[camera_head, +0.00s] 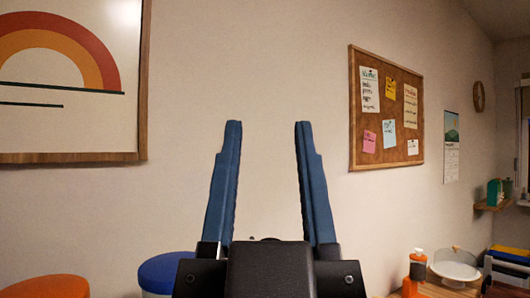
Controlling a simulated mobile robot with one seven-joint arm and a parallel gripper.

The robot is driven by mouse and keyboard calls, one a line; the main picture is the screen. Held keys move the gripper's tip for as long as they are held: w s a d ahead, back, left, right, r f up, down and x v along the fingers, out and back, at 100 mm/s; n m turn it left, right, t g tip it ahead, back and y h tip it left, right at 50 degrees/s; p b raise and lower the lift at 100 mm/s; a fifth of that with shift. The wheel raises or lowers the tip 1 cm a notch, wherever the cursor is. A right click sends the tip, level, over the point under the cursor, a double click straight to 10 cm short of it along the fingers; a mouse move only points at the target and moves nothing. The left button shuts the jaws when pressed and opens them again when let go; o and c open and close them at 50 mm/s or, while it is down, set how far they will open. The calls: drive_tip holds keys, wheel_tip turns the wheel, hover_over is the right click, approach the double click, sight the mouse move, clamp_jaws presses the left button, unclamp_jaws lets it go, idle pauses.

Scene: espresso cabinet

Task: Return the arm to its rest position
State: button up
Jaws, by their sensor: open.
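My gripper (268,128) is in the lower middle of the head view, with its two blue fingers pointing up. The fingers are well apart and nothing is between them except the plain wall behind. My gripper's dark body fills the bottom centre and hides what lies behind it. The rest of my arm is not clearly visible.
A blue round top (165,272) and an orange round top (46,288) are at the lower left. An orange bottle (416,268) and a pale round dish (456,264) stand at the lower right. A corkboard (398,78) hangs on the wall (240,60).

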drive_tip(key=shift+s+a, duration=0.1)
drive_tip(key=shift+s, duration=0.05)
drive_tip(key=shift+r, duration=0.1)
wheel_tip(320, 180, up, 11)
drive_tip(key=p, duration=1.1)
